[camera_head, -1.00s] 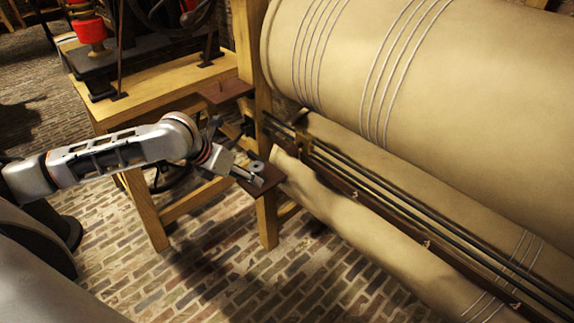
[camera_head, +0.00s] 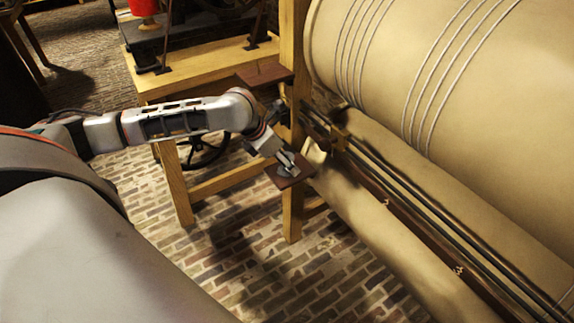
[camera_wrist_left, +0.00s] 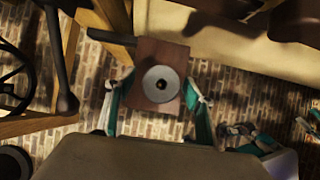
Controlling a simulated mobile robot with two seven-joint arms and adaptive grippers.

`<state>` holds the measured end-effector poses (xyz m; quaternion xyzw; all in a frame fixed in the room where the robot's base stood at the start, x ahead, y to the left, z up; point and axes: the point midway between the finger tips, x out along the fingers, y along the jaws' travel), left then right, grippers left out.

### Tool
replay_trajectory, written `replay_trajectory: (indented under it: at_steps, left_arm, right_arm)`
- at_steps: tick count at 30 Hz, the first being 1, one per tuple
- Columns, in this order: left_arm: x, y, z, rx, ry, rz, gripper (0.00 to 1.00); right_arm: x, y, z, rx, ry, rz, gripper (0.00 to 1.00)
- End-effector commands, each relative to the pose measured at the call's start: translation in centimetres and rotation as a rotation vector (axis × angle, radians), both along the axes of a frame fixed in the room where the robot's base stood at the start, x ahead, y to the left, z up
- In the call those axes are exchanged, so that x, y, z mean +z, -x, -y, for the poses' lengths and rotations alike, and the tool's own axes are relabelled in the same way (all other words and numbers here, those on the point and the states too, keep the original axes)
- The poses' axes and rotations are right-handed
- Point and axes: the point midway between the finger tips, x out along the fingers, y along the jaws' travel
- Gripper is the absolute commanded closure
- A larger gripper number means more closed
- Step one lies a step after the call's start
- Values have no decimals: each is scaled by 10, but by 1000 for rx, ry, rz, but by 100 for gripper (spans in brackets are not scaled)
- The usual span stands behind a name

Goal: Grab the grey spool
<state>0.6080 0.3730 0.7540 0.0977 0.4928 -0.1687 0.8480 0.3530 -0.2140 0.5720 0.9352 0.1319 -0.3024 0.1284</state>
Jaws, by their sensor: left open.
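The grey spool (camera_wrist_left: 161,84) is a round disc with a dark centre hole, lying on a small brown wooden plate (camera_wrist_left: 146,50) in the left wrist view. My left gripper (camera_wrist_left: 155,88) is open, with one teal-and-grey finger to each side of the spool in that view. I cannot tell whether the fingers touch it. In the head view my left gripper (camera_head: 288,164) is over the brown plate (camera_head: 296,181) and largely hides the spool. Teal and grey parts at the lower right of the wrist view look like my right gripper; its jaws are unclear.
A large beige roll (camera_head: 440,70) wound with cords fills the right side, with dark rails (camera_head: 400,185) below it. A wooden post (camera_head: 293,110) stands close behind my left gripper. A wooden bench (camera_head: 200,75) is at the back. Brick floor (camera_head: 240,255) lies below.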

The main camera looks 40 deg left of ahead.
Motion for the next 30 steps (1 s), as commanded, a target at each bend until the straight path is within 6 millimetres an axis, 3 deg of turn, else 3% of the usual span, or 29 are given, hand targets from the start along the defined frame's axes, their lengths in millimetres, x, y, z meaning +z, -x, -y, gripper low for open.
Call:
replay_trajectory:
  at_steps: [8,12,23,30]
  left_arm:
    - [-3,-3,1,0,0,3,49]
    - [-3,-3,1,-1,1,3,83]
    - [-2,-3,1,0,1,2,83]
    - [18,-4,1,0,1,7,83]
  right_arm:
    - [9,-8,1,-1,0,22,60]
    - [10,-9,1,-2,-1,23,60]
    - [3,-4,1,0,1,10,60]
    - [8,-6,1,0,-2,15,60]
